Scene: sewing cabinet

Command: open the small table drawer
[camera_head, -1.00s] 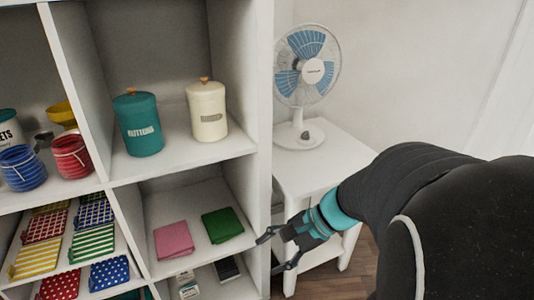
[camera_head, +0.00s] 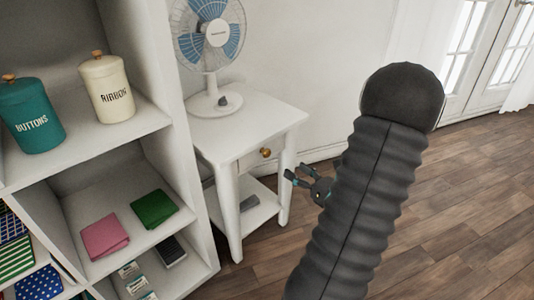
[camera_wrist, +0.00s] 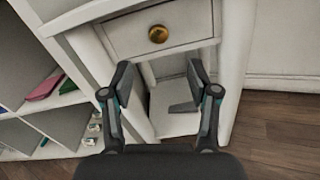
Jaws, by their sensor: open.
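A small white table (camera_head: 250,115) stands to the right of the shelf unit. Its drawer (camera_head: 251,160) is shut, with a round brass knob (camera_head: 265,152) on the front. In the wrist view the drawer front (camera_wrist: 190,22) and its knob (camera_wrist: 158,34) are at the top centre, beyond the fingertips. My gripper (camera_head: 294,178) is to the right of the table's front and lower than the knob. In the wrist view my gripper (camera_wrist: 160,84) is open and empty, its two fingers apart below the knob and not touching it.
A white and blue fan (camera_head: 213,55) stands on the table. A grey object (camera_head: 246,203) lies on its lower shelf. The white shelf unit (camera_head: 187,140) is close on the left, with canisters and folded cloths. Wooden floor (camera_head: 470,210) is clear on the right.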

